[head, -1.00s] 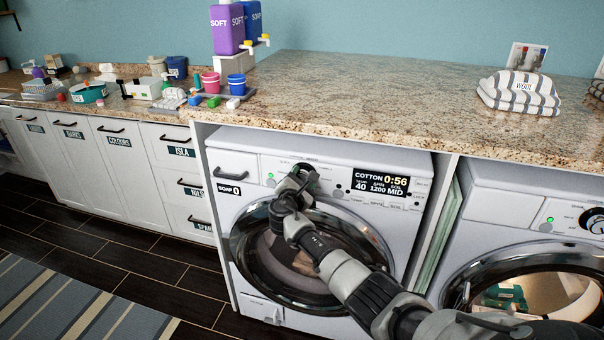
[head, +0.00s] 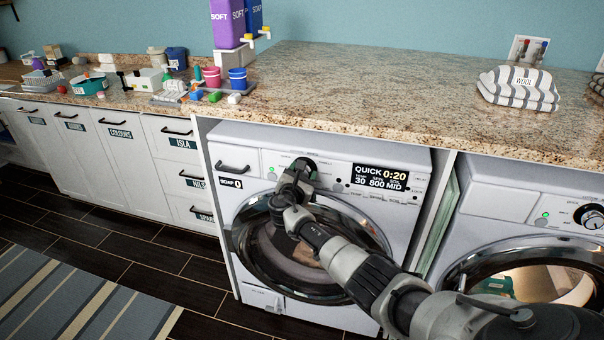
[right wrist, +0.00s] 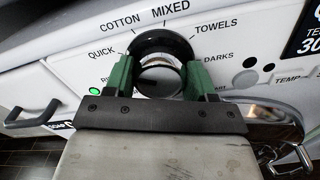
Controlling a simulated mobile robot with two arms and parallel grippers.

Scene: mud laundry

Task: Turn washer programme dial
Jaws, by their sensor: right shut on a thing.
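The washer (head: 232,150) stands under the counter. Its black and silver programme dial (right wrist: 163,50) is in the right wrist view, ringed by labels including QUICK, COTTON, MIXED, TOWELS and DARKS. My right gripper (right wrist: 158,82) is shut on the dial, one green finger on each side. In the head view the right gripper (head: 299,168) covers most of the dial. The display (head: 380,178) reads QUICK 0:20, 30, 800, MID. The dial's pointer mark cannot be made out. My left gripper is not in view.
The washer's round glass door (head: 315,290) is closed below the panel. A second machine (head: 500,205) stands to the right. The granite counter (head: 370,90) above holds a striped WOOL bundle (head: 517,92), with dispensers and small items at left.

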